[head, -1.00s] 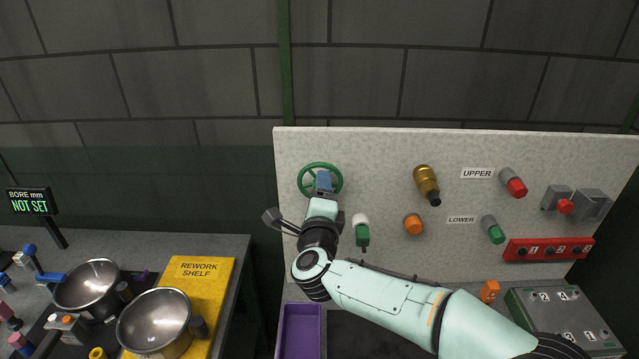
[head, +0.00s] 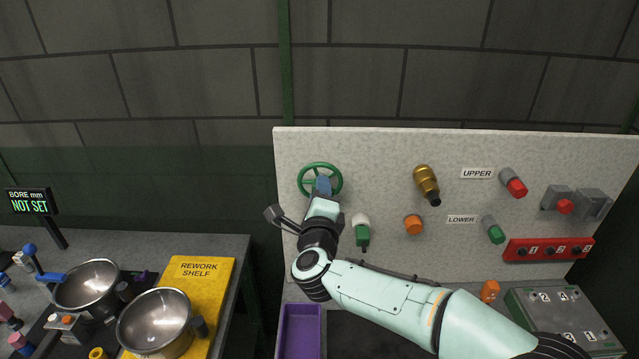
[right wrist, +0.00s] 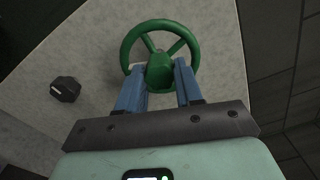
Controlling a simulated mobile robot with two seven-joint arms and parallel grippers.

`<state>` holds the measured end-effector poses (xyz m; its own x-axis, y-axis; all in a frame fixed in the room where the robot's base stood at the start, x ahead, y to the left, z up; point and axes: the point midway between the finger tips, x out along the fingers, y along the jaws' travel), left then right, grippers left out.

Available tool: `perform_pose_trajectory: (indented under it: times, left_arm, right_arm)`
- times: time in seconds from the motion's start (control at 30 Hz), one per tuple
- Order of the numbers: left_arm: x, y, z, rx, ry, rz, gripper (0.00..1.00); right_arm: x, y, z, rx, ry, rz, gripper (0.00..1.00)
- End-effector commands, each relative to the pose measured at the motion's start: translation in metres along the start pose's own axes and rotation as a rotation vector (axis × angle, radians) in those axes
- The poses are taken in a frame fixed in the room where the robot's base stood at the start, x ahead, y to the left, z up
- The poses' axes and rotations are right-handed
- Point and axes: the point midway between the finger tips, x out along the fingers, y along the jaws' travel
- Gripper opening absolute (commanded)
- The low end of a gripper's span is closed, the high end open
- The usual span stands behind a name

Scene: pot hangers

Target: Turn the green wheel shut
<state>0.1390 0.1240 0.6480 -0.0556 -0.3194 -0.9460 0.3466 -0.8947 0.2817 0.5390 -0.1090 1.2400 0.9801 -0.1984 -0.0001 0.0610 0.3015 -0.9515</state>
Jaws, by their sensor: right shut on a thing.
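The green wheel (head: 320,165) is a spoked handwheel on the upper left of the pale panel. It also shows in the right wrist view (right wrist: 160,72), with its rim, spokes and thick green hub. My right gripper (head: 323,186) is at the wheel from below. In the right wrist view its blue fingers (right wrist: 160,85) stand on either side of the hub, shut on the wheel. The fingertips' exact contact is partly hidden behind the hub. The left gripper is not in view.
A black knob (right wrist: 65,89) is on the panel near the wheel. A green-and-white handle (head: 362,232), an orange knob (head: 413,224) and a brass fitting (head: 426,184) are to the right. A purple tray (head: 300,335) lies below. Two metal pots are at the left.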

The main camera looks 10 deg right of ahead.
Motion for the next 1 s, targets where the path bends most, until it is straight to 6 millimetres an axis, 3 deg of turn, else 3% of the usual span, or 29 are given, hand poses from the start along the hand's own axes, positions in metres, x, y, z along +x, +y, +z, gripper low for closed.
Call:
perform_pose_trajectory:
  times: [0.7, 0.8, 0.83, 0.9, 1.0]
  left_arm:
    - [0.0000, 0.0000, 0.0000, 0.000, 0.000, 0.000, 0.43]
    - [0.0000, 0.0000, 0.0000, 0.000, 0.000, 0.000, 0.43]
    - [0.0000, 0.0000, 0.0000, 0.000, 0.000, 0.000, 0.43]
    - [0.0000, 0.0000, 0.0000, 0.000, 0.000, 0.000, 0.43]
    - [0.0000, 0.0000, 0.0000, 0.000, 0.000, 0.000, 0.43]
  right_arm:
    - [0.0005, 0.0003, -0.0009, 1.161, 0.002, -0.001, 0.00]
    - [0.0002, 0.0001, -0.0003, 1.143, 0.001, -0.001, 0.00]
    - [0.0002, 0.0001, -0.0003, 1.143, 0.001, -0.001, 0.45]
    - [0.0002, 0.0001, -0.0003, 1.142, 0.001, -0.001, 0.62]
    - [0.0002, 0.0001, -0.0003, 1.141, 0.001, -0.001, 0.62]
